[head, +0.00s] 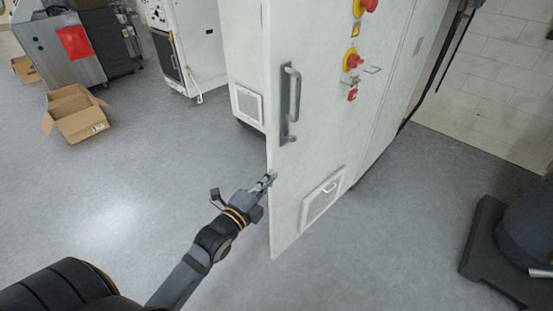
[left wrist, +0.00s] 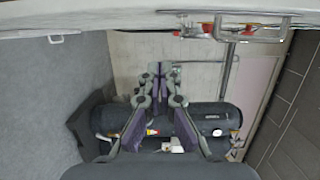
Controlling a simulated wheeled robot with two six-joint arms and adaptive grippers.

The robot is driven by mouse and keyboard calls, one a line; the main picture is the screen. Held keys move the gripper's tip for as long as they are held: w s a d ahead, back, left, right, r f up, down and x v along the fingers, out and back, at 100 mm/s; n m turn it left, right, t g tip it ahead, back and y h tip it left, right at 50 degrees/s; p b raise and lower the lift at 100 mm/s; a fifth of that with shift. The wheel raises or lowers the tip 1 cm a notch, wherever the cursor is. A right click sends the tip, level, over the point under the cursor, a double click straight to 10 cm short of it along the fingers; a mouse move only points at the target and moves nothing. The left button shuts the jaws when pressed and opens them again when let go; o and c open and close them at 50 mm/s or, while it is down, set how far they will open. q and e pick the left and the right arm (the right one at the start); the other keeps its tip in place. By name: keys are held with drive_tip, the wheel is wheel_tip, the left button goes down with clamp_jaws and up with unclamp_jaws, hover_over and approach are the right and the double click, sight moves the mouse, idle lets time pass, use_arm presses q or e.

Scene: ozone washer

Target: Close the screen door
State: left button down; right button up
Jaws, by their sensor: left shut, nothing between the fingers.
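The screen door appears as a tall white panel (head: 310,160) in the head view, with a grey handle (head: 290,105) near its left edge and a vent low down. It stands out from the white cabinet (head: 240,50) behind it, so it looks open. My left gripper (head: 271,177) is shut and empty at the panel's left edge, below the handle; I cannot tell whether it touches. In the left wrist view the gripper's fingertips (left wrist: 160,68) are together, and the white panel (left wrist: 90,18) runs along the top. My right gripper is in neither view.
Red and yellow knobs (head: 352,60) stick out of the white front. A dark cylinder (head: 525,230) stands at the right, and another view of a dark tank (left wrist: 205,117) is in the left wrist view. Open cardboard boxes (head: 78,112) lie far left. Grey floor (head: 150,170) left of the door is clear.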

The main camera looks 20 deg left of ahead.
sight(277, 153)
use_arm(q)
drive_tip(key=w, duration=0.7)
drive_tip(key=w+a+p, duration=0.1)
drive_tip(key=w, duration=0.2)
drive_tip(key=shift+w+a+r, duration=0.1)
drive_tip(key=shift+w+r, duration=0.05)
drive_tip(key=shift+w, duration=0.05)
drive_tip(key=shift+a, duration=0.5)
drive_tip(key=shift+w, duration=0.15)
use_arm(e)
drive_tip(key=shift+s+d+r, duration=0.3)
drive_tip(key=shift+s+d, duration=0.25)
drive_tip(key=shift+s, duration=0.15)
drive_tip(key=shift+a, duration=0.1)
